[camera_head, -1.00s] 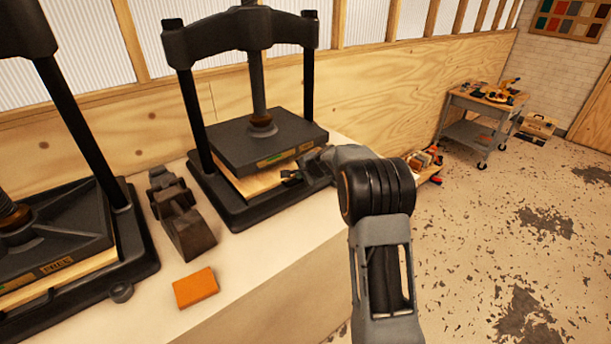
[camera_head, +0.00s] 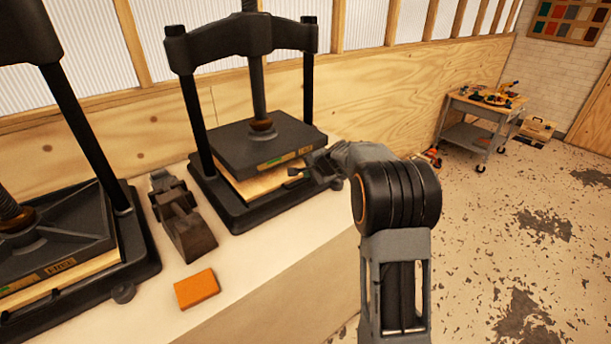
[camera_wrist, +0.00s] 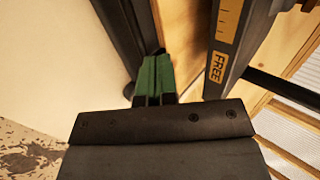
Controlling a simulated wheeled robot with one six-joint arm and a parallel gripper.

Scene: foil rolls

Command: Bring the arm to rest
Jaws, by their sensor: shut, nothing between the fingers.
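My gripper (camera_head: 298,174) is at the front right corner of the right-hand black press (camera_head: 262,146), beside its platen and pale wooden board. In the wrist view the narrow green fingers of my gripper (camera_wrist: 153,78) are together with nothing held. The press's edge with a "FREE" label (camera_wrist: 218,66) lies just to the right of them. Whether the fingers touch the press I cannot tell. My arm reaches in from the lower right, with its elbow bent high.
An orange block (camera_head: 196,289) and a dark clamp-like tool (camera_head: 182,217) lie on the pale bench (camera_head: 255,285). A second press (camera_head: 55,235) stands at the left. A tool cart (camera_head: 472,130) stands far right. The floor (camera_head: 530,230) right of my arm is clear.

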